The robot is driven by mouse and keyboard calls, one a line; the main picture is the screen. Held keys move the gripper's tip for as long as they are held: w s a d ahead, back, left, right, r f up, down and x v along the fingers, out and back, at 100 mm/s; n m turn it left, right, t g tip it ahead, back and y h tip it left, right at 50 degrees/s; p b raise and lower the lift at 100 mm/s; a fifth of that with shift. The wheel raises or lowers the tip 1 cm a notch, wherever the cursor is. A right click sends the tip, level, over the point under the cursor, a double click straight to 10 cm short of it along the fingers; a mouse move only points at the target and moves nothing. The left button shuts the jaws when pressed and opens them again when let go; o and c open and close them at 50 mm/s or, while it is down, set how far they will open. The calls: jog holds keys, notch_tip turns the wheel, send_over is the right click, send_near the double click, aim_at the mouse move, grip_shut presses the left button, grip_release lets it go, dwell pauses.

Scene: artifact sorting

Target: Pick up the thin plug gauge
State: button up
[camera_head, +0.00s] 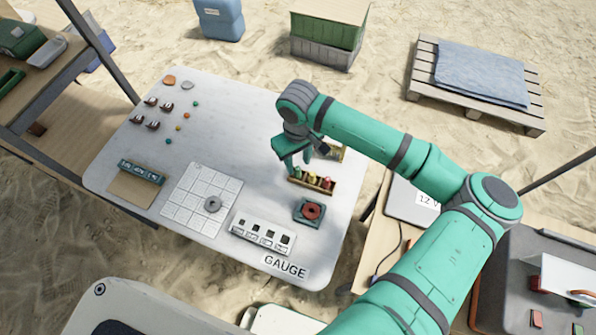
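A small wooden rack (298,184) stands on the right part of the white table. It holds a few upright plug gauges with coloured tops, among them a yellow one (312,176) and a red one (327,183). I cannot tell from this view which gauge is the thin one. My gripper (298,168) hangs over the left end of the rack, pointing down. It partly hides that end and the gauge there. The fingertips are small and overlap the rack, so I cannot tell whether they are open or touch a gauge.
A green block with a red ring (311,212) lies just below the rack. A white hole-gauge block (263,236), a "GAUGE" label (285,266) and a gridded white board (203,198) with a grey ring are nearby. The table's middle (230,130) is clear.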

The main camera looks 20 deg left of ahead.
aim_at(298, 168)
notch_tip(298, 168, down, 5)
jog(key=shift+w+f, duration=0.1)
jog(key=shift+w, duration=0.05)
jog(key=shift+a, duration=0.1)
grip_shut()
